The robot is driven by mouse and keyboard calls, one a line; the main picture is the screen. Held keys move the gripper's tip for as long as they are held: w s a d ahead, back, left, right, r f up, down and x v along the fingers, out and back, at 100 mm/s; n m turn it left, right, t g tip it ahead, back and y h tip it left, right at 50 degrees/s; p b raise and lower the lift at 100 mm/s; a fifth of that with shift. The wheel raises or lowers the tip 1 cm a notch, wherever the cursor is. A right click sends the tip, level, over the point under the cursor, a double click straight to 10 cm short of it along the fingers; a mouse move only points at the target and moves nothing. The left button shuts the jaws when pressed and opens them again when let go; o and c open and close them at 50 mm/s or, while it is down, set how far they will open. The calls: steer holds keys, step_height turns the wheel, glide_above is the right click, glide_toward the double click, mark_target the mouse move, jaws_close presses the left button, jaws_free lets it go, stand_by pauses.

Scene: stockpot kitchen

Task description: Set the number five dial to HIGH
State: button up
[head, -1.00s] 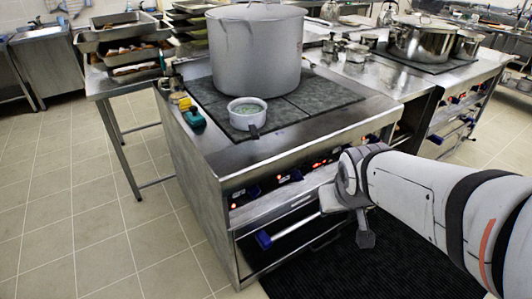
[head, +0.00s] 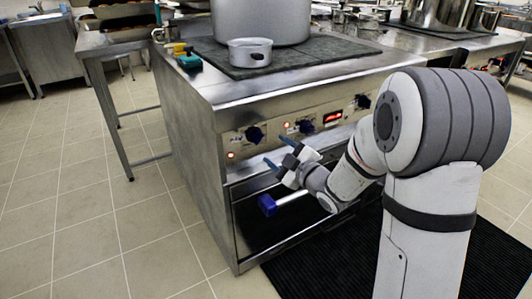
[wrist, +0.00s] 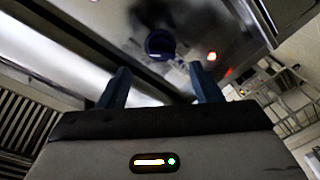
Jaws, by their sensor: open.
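The stove's front panel (head: 275,118) carries dark blue dials. I see a left dial (head: 254,134), a middle dial (head: 306,127) and a right dial (head: 362,101), with the arm covering the panel farther right. I cannot read any numbers or HIGH marks. My gripper (head: 279,152) is open and empty, its blue fingers pointing up and left, just below the panel between the left and middle dials. In the wrist view one round dark blue dial (wrist: 160,44) lies ahead, between the two fingers and apart from them.
A white saucepan (head: 250,54) and a large pot (head: 260,22) stand on the stove top. A black ribbed mat (head: 330,270) lies in front. The tiled floor at left is clear.

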mark_target(262, 140)
steer(key=b+x, duration=0.1)
steer(key=x, duration=0.6)
steer(key=shift+w+a, duration=0.2)
steer(key=shift+a, duration=0.1)
